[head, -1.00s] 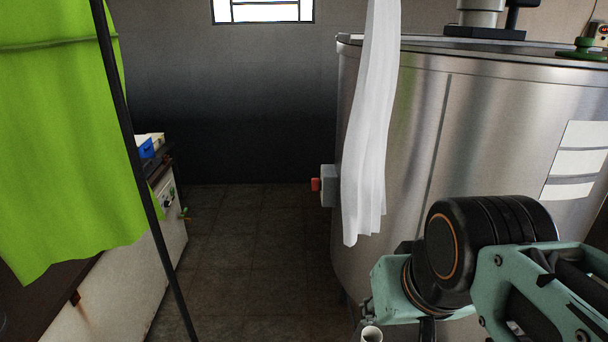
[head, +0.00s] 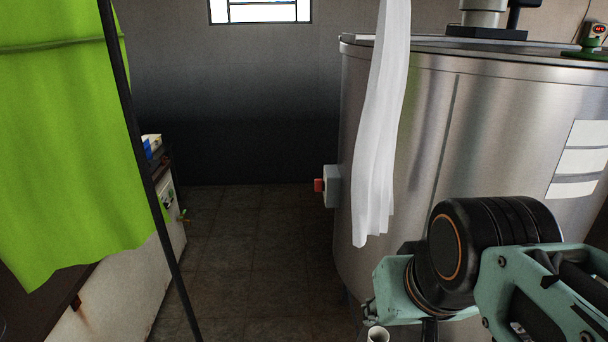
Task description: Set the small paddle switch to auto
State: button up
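A small device with a lit red display (head: 598,32) stands on the tank top at the far right edge. My arm is at the lower right in front of the tank; its gripper fingers are not in view.
The steel tank (head: 400,130) fills the right side. A white cloth (head: 378,150) hangs before it. A green cloth (head: 65,140) and a dark pole (head: 150,180) stand at left, before a white cabinet (head: 120,280). The floor (head: 250,250) between is clear.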

aim_at(319, 184)
jog(key=j+z, duration=0.25)
jog(key=j, duration=0.5)
jog(key=k+j+z, duration=0.2)
jog(key=j, duration=0.55)
jog(key=i, duration=0.1)
